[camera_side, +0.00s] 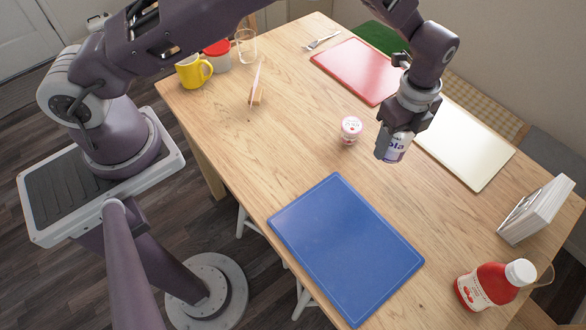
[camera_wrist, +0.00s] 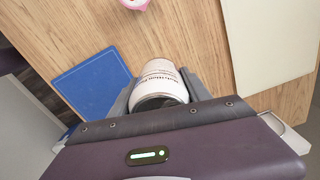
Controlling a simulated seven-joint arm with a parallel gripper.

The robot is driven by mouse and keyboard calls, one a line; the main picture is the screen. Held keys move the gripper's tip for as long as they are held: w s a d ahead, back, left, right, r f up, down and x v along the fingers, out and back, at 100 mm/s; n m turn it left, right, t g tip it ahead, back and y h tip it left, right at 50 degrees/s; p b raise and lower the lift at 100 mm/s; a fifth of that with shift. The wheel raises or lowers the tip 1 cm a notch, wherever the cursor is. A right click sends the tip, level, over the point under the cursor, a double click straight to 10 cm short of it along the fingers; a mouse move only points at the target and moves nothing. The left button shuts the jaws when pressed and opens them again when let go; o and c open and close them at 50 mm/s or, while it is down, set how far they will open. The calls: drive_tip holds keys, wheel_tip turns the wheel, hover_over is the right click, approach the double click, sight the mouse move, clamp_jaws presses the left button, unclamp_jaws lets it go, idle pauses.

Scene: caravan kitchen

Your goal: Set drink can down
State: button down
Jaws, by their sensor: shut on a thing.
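A small white tub (camera_side: 351,129) stands just left of the can. A blue board (camera_side: 345,247), a cream board (camera_side: 464,141) and a red board (camera_side: 356,70) lie around. A ketchup-like bottle (camera_side: 490,286) and white holder (camera_side: 537,208) stand at right. Bare wood lies below the can.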

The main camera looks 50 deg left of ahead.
drive_tip(key=s+a, duration=0.6)
drive_tip(key=a, duration=0.6)
drive_tip(key=s+a+r+m, duration=0.1)
drive_tip(key=s+a+m, duration=0.2)
drive_tip(key=s, duration=0.8)
drive_tip(key=f, duration=0.6)
drive_tip(key=s+f, duration=0.1)
drive_tip(key=f, duration=0.2)
drive_tip(key=shift+a, duration=0.2)
drive_tip(key=shift+f, duration=0.4)
drive_tip(key=c, duration=0.5)
unclamp_jaws()
drive_tip(key=shift+f, duration=0.1)
